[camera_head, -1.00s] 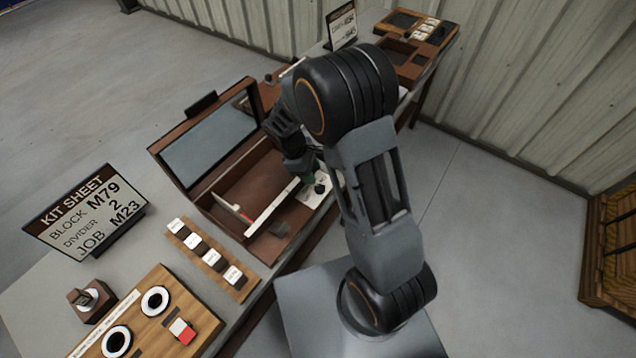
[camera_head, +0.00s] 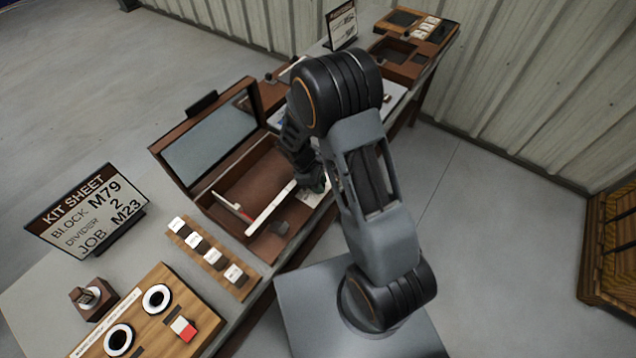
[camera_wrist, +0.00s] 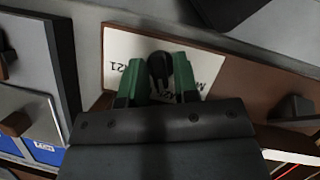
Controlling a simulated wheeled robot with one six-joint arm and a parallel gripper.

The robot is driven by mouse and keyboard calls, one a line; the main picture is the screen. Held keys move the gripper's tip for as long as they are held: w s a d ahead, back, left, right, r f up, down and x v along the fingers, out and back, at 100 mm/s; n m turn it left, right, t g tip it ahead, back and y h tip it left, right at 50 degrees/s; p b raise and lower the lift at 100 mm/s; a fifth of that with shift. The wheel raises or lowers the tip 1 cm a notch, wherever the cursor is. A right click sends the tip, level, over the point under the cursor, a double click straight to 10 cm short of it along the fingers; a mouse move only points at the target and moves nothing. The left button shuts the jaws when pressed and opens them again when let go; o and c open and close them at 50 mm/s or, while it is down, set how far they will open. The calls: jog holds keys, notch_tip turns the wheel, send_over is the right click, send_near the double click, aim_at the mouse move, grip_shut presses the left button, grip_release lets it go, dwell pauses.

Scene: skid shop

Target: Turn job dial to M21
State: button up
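The job dial is a black knob (camera_wrist: 160,70) on a white card (camera_wrist: 120,45) in the wrist view. An upside-down label ending in 21 shows on the card at left, and a partly hidden M label at right. My gripper (camera_wrist: 158,82) has its green fingers on either side of the knob, open around it; firm contact is not clear. In the head view my gripper (camera_head: 318,184) is at the front right corner of the open brown case (camera_head: 262,250), and my arm hides most of the dial. The kit sheet (camera_head: 88,212) reads block M79, divider 2, job M23.
A raised lid with a grey panel (camera_head: 215,148) stands behind the case. A strip of labelled blocks (camera_head: 212,258) and a wooden panel with round dials (camera_head: 150,320) lie at front left. Brown trays (camera_head: 405,60) and another sign (camera_head: 341,25) are farther back.

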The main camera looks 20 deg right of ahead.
grip_shut()
jog(key=shift+f+m+g+y+b, duration=0.1)
jog(key=shift+m+g+y+b, duration=0.35)
jog(key=shift+m, duration=0.75)
jog(key=m+g+y+b, duration=0.1)
jog(key=m, duration=0.3)
jog(key=shift+w+d+m, duration=0.1)
jog(key=shift+m, duration=0.2)
jog(key=m+y, duration=0.1)
jog(key=m, duration=0.1)
jog(key=m+y+b, duration=0.1)
jog(key=m, duration=0.2)
jog(key=shift+d+g, duration=0.1)
jog(key=shift+g, duration=0.15)
jog(key=m+y, duration=0.2)
jog(key=m, duration=0.3)
jog(key=shift+m, duration=0.4)
jog(key=shift+b, duration=0.3)
